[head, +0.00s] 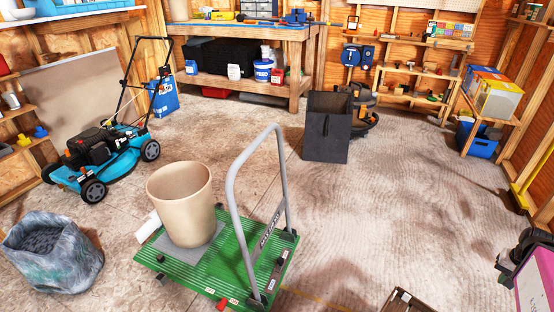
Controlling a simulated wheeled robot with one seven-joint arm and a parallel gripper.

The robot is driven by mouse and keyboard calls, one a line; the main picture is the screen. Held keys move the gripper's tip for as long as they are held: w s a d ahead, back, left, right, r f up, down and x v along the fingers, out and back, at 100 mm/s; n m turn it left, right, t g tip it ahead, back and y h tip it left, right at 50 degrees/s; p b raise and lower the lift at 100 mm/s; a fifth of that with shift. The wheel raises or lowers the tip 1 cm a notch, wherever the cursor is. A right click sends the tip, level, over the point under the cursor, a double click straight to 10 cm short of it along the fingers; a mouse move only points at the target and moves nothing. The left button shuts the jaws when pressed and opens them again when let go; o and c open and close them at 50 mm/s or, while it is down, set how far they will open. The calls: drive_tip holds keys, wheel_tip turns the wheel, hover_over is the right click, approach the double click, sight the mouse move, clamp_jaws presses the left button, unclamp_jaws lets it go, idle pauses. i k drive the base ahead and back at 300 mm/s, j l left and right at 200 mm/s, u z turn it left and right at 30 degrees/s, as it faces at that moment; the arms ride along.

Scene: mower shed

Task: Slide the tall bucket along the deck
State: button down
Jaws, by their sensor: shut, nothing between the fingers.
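The tall bucket (180,203) is beige, open at the top and upright. It stands on a grey square patch (212,240) on the left part of the green ribbed deck (240,237). The deck belongs to a platform cart with a grey tubular handle (233,205) that rises to the right of the bucket, apart from it. A white cylinder (148,227) lies at the bucket's left side, partly hidden by it; I cannot tell if they touch.
A crumpled grey sack-like container (52,252) stands left of the deck. A blue mower (105,155) is behind left, and a dark open box (328,128) behind right. A pink box (537,283) is at the right edge. The floor right of the cart is mostly clear.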

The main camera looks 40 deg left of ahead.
sight(181, 192)
drive_tip(key=i+u, duration=0.45)
drive_tip(key=i+l+u, duration=0.1)
drive_tip(key=i+u, duration=0.35)
drive_tip(key=i, duration=0.2)
drive_tip(key=i+l+u, duration=0.4)
drive_tip(key=i+u, duration=0.45)
drive_tip(key=i+l+u, duration=0.2)
drive_tip(key=u, duration=0.2)
drive_tip(key=i+l+u, duration=0.3)
drive_tip(key=u, duration=0.15)
drive_tip(key=i+l+u, duration=0.25)
drive_tip(key=u, duration=0.2)
drive_tip(key=i+l+u, duration=0.1)
drive_tip(key=l, duration=0.15)
drive_tip(key=i+l+u, duration=0.1)
drive_tip(key=l, duration=0.2)
